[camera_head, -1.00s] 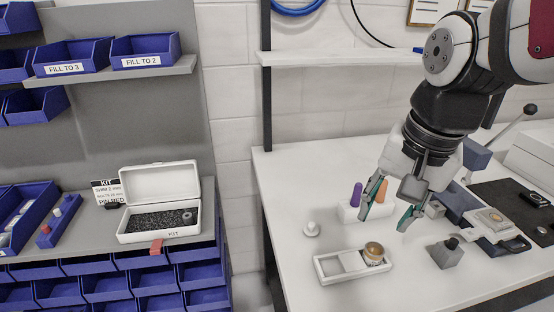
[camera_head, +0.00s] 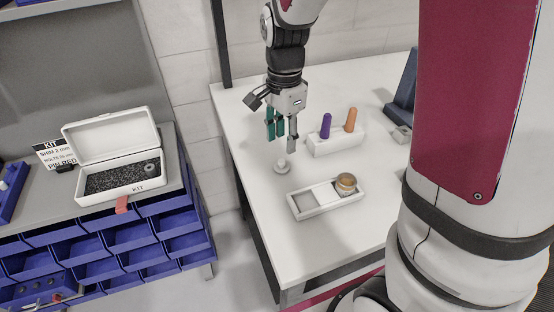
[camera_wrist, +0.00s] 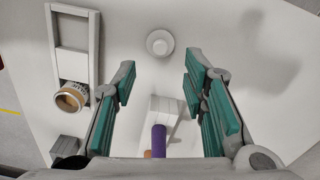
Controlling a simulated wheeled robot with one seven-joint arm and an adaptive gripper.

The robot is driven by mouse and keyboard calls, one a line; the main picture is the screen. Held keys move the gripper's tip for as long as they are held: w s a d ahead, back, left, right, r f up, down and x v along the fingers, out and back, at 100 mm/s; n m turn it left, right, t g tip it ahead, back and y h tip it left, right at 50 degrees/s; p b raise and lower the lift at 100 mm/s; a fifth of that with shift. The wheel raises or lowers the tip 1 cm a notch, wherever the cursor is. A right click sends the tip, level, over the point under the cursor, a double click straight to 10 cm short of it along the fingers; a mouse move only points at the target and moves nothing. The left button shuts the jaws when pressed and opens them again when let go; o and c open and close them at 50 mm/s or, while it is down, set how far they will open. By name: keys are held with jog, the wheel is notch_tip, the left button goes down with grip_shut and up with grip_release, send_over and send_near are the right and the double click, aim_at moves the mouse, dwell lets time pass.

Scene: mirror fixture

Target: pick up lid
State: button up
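A small white round piece with a knob, which looks like the lid (camera_head: 281,168), sits on the white table. It also shows at the top middle of the wrist view (camera_wrist: 160,43), beyond my fingertips. My gripper (camera_head: 282,143) points down above and close to this piece. In the wrist view my gripper (camera_wrist: 160,78) has its teal-padded fingers wide apart with nothing between them. A small jar (camera_head: 346,184) with a brownish top stands in the right end of a white tray (camera_head: 322,209).
A white block (camera_head: 337,143) holding a purple handle (camera_head: 326,126) and an orange handle (camera_head: 350,119) stands behind the tray. An open white kit box (camera_head: 118,176) is on the grey bench at left, above blue bins. The table's front is clear.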

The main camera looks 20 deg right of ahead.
aim_at(282, 161)
notch_tip(282, 161, down, 7)
jog(key=shift+a+f, duration=0.1)
jog(key=shift+f, duration=0.1)
dwell(0.3)
jog(key=c, duration=0.9)
